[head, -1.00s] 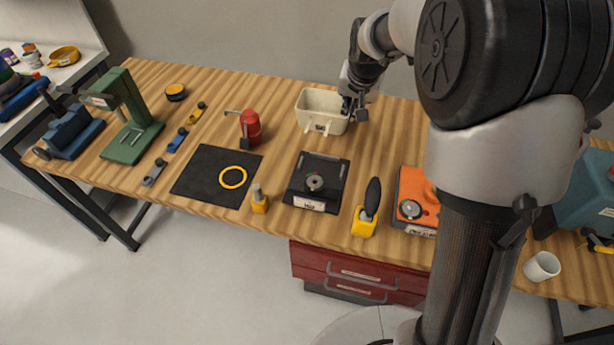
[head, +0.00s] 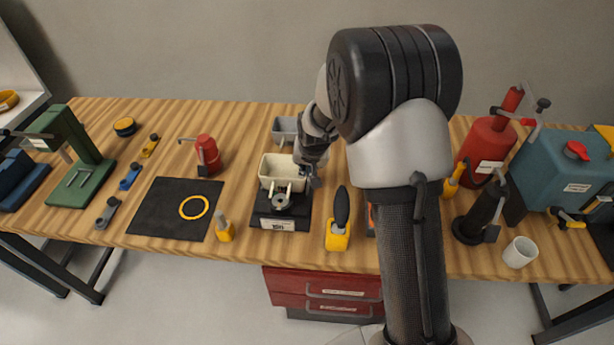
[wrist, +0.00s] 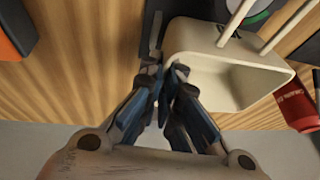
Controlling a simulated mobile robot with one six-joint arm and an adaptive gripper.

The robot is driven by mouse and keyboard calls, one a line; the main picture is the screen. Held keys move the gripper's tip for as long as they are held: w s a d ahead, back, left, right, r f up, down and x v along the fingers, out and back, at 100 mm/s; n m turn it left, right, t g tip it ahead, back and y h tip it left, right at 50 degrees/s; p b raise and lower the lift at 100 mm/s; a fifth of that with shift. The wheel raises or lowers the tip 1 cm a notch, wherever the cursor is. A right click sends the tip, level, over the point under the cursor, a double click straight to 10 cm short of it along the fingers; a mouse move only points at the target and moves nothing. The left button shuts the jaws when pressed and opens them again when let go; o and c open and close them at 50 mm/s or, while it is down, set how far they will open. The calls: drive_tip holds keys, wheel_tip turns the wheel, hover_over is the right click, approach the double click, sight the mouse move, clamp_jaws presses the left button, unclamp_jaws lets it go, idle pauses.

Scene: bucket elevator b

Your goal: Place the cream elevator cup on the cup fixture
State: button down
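The cream elevator cup (head: 281,172) is upright over the black cup fixture (head: 264,209), with its two prongs pointing to the near side above the fixture's round dial. I cannot tell whether it touches the fixture. My gripper (head: 308,177) is at the cup's right side. In the wrist view the fingers (wrist: 166,75) are closed together on the rim of the cup (wrist: 215,80), one on each side of the wall. The fixture's dial with a green ring (wrist: 258,14) shows beyond the cup there. The cup hides much of the fixture.
A grey cup (head: 285,127) stands just behind. A yellow-based tool with a black handle (head: 338,235) is right of the fixture, and a small yellow tool (head: 224,231) is left.

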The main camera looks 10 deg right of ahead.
drive_tip(key=shift+f, duration=1.3)
drive_tip(key=shift+f+b, duration=0.15)
drive_tip(key=shift+b, duration=0.2)
drive_tip(key=c, duration=1.8)
unclamp_jaws()
drive_tip(key=s+f+p+v, duration=0.1)
drive_tip(key=s+p+v, duration=0.15)
drive_tip(key=v, duration=1.85)
drive_tip(key=s+r+n, duration=0.2)
drive_tip(key=s+r, duration=0.2)
drive_tip(key=s, duration=0.8)
drive_tip(key=s+r+n, duration=0.1)
drive_tip(key=s+r, duration=0.3)
drive_tip(key=s, duration=0.9)
drive_tip(key=shift+r+n+p, duration=0.35)
drive_tip(key=shift+n+p, duration=0.05)
drive_tip(key=shift+p, duration=0.05)
